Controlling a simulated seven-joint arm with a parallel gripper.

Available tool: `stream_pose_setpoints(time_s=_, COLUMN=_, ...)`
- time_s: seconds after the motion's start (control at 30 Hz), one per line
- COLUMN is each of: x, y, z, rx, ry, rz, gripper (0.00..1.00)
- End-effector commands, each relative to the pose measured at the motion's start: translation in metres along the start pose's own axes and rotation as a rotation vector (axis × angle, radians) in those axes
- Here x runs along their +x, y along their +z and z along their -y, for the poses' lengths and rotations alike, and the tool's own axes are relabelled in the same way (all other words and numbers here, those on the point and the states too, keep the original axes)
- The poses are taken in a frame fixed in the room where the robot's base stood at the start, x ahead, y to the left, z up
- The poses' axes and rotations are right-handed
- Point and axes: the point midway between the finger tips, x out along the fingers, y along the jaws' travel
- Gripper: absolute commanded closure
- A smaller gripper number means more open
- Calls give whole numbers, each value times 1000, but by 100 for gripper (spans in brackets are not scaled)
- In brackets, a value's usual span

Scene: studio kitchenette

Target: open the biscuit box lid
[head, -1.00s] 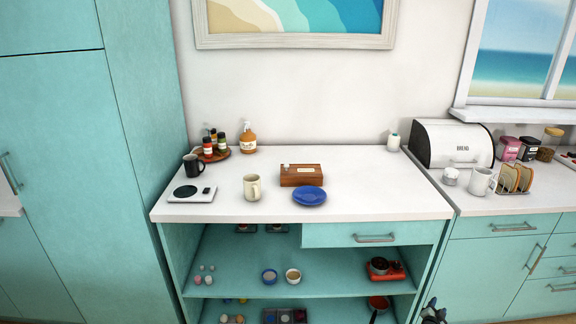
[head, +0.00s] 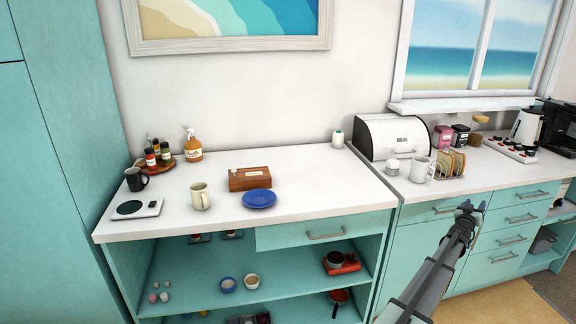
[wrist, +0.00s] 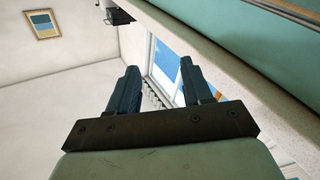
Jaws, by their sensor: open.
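The wooden biscuit box (head: 250,180) sits on the white counter in the head view, with a pale label on its front and a small light knob or object on top at its left. Its lid looks shut. My gripper (head: 468,208) is at the lower right of the head view, in front of the right-hand cabinets and well away from the box. In the wrist view my gripper (wrist: 158,82) shows two dark fingers apart with nothing between them. The box is not in the wrist view.
A scale (head: 137,209), dark mug (head: 136,179) and bottles are further left. A bread bin (head: 396,137) stands right. Counter right of the plate is clear.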

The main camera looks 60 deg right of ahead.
Motion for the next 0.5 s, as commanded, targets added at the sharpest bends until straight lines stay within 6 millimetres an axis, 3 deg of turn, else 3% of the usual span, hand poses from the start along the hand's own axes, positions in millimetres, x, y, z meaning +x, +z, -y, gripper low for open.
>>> stream_pose_setpoints(time_s=0.03, x=12, y=-24, z=-13, rx=-42, ry=12, rz=-12, gripper=50)
stream_pose_setpoints(time_s=0.13, x=28, y=-66, z=-33, rx=-131, ry=28, rz=-25, gripper=50)
stream_pose_setpoints(time_s=0.3, x=48, y=-132, z=-50, rx=-258, ry=29, rz=-32, gripper=50)
stream_pose_setpoints(time_s=0.43, x=57, y=-179, z=-39, rx=-327, ry=-8, rz=-26, gripper=50)
stream_pose_setpoints(time_s=0.5, x=59, y=-206, z=-18, rx=-354, ry=-53, rz=-17, gripper=50)
